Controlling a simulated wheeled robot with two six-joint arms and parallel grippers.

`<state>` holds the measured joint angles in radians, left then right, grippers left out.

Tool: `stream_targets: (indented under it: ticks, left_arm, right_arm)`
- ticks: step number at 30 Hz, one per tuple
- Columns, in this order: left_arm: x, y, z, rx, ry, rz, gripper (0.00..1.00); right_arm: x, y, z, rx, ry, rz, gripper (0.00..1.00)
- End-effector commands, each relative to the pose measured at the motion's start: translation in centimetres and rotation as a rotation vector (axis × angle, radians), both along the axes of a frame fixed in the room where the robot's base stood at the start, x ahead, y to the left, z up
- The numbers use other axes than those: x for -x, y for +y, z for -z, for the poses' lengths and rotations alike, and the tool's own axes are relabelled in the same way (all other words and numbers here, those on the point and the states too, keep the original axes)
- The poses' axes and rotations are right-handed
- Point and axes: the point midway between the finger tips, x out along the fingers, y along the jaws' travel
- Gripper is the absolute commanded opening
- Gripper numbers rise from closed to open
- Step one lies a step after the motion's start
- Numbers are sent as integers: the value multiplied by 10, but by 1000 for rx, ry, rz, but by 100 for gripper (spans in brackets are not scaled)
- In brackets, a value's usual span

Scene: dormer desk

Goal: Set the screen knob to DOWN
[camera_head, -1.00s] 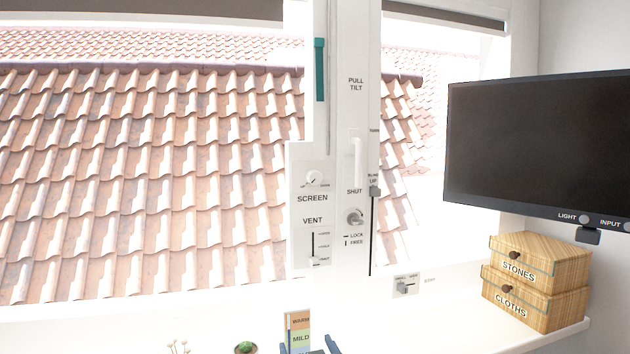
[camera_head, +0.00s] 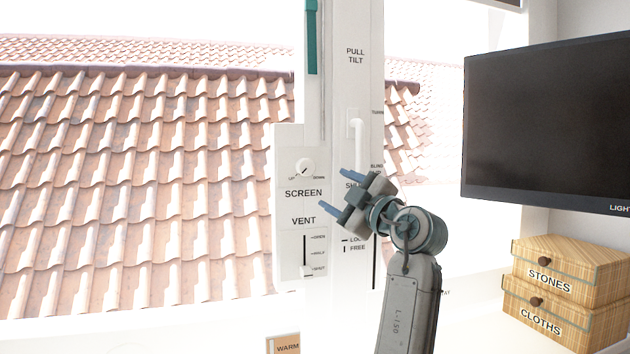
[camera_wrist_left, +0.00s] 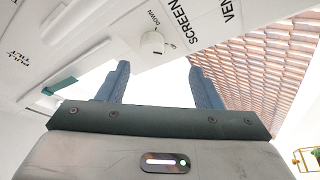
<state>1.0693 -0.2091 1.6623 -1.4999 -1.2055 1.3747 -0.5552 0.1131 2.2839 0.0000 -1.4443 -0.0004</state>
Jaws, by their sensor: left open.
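The screen knob (camera_head: 305,168) is a round white dial on the white panel (camera_head: 287,240), above the word SCREEN, with small UP and DOWN labels at its left and right. Its dark mark slants to the lower left, on the UP side. My left gripper (camera_head: 340,188) is open and empty, to the right of and below the knob, apart from it. In the left wrist view the knob (camera_wrist_left: 153,42) shows ahead, between and just beyond the two blue-grey fingers (camera_wrist_left: 158,78). My right gripper is not in view.
A vent slider (camera_head: 306,271) is lower on the same panel. A white window handle (camera_head: 357,140) stands to the right, behind my gripper. Beside it are a dark monitor (camera_head: 550,120) and stacked boxes marked STONES (camera_head: 570,270) and CLOTHS (camera_head: 565,322).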

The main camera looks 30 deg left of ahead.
Motion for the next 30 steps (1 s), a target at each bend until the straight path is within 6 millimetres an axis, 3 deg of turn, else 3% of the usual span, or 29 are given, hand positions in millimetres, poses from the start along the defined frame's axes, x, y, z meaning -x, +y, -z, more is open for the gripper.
stream_targets:
  ticks: [3, 7, 21, 30]
  left_arm:
    - [3, -1, -12, 11, -38, -6, 59]
    - [1, 8, -18, 11, -43, -9, 59]
    - [-28, 82, -35, 11, -41, -8, 59]
    - [-35, 97, -36, 11, -41, -6, 59]
  right_arm:
    - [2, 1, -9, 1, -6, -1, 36]
    - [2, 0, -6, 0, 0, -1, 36]
    - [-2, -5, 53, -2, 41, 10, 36]
    - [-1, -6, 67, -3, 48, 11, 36]
